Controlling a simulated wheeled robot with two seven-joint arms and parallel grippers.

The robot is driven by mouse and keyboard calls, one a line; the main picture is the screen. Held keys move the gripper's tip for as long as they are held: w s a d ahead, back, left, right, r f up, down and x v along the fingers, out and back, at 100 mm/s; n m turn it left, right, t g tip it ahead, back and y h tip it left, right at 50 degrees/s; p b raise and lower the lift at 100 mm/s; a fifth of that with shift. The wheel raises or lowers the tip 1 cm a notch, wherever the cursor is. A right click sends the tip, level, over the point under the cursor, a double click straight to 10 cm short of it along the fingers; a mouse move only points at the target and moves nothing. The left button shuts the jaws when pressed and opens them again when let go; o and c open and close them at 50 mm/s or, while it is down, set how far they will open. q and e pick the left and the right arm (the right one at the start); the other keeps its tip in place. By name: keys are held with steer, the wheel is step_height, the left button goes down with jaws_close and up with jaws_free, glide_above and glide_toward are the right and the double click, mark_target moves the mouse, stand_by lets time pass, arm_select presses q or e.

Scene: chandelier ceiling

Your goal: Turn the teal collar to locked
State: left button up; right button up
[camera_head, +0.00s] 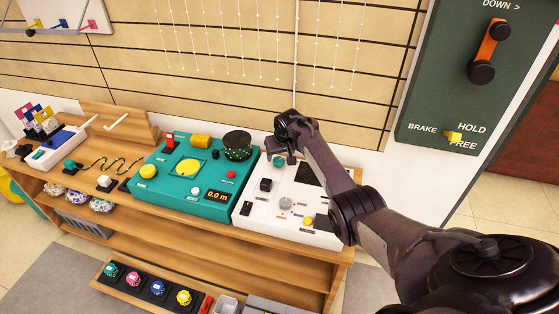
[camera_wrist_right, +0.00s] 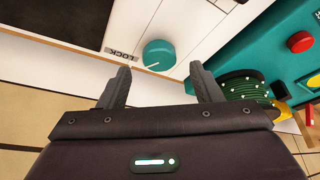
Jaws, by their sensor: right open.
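The teal collar (camera_wrist_right: 158,54) is a round teal knob on the white panel (camera_wrist_right: 215,12) in the right wrist view. A short pale mark shows at its lower edge, and a LOCK label (camera_wrist_right: 121,53) is printed to its left. In the head view the teal collar (camera_head: 279,161) shows small at the back of the white panel, partly covered by my gripper. My right gripper (camera_wrist_right: 160,70) is open, its two fingers apart on either side of the collar in the picture. Contact between fingers and collar cannot be told. My left gripper is not in view.
A slatted wall with hanging white strings is behind. A green brake board (camera_head: 425,105) stands at the right.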

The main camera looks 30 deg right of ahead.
mark_target(279, 160)
steer(key=shift+b+x, duration=0.7)
steer(key=shift+x, duration=0.9)
steer(key=shift+c, duration=0.2)
steer(key=c, duration=1)
